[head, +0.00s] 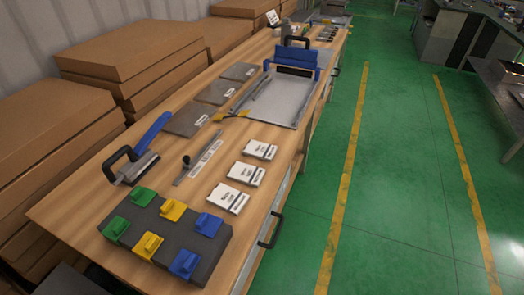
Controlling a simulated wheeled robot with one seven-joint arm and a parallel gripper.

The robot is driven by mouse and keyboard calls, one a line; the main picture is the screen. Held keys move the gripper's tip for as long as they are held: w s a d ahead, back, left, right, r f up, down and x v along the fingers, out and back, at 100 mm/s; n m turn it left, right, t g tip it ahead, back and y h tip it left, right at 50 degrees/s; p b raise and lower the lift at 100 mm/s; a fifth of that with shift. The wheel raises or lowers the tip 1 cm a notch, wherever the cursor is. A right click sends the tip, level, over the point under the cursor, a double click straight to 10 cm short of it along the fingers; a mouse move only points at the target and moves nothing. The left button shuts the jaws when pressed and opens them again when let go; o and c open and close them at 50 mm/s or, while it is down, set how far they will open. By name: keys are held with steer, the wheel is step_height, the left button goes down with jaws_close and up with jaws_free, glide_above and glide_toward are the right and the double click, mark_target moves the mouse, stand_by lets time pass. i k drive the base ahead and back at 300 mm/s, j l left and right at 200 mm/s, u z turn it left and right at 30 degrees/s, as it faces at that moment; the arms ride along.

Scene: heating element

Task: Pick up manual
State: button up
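Three white flat items with dark print, which look like manuals, lie in a row near the right edge of the wooden workbench (75,205) in the head view. The nearest manual (228,198) lies just behind a dark grey block. The middle manual (245,174) and the far manual (260,149) lie beyond it, apart from each other. All three lie flat and nothing covers them. The print is too small to read. My gripper is not in view.
The dark block (187,226) carries green, yellow and blue pieces. A blue-and-black handled tool (145,152), a metal ruler-like strip (200,160), grey plates (191,119) and a large metal tray (285,101) share the bench. Cardboard boxes (58,125) stand left. Green floor (400,170) is clear right.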

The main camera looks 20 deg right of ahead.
mark_target(266, 152)
steer(key=i+l+u, duration=0.1)
steer(key=u, duration=0.25)
steer(key=l+u, duration=0.3)
steer(key=i+l+u, duration=0.25)
steer(key=l, duration=0.65)
steer(key=l+u, duration=0.25)
steer(key=l, duration=1.7)
